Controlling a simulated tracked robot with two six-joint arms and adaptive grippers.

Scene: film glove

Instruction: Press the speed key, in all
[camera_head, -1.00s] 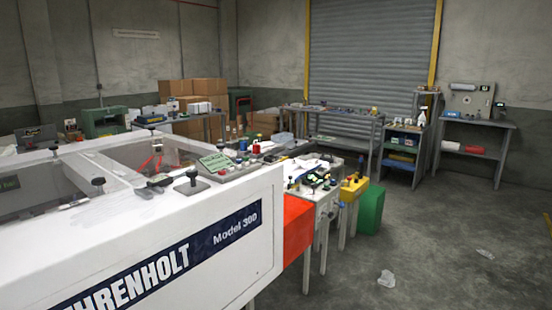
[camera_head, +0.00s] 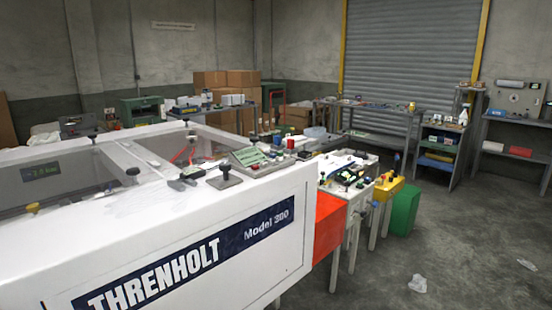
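A speed key cannot be told apart at this distance. Neither of my grippers is in view.
A white bench (camera_head: 345,180) with small parts, a yellow box (camera_head: 389,187) and a green bin (camera_head: 405,210) stand right of the machine. Shelves (camera_head: 440,150) line the back by the roller shutter (camera_head: 410,70). Open floor lies at right, with crumpled scraps (camera_head: 418,284).

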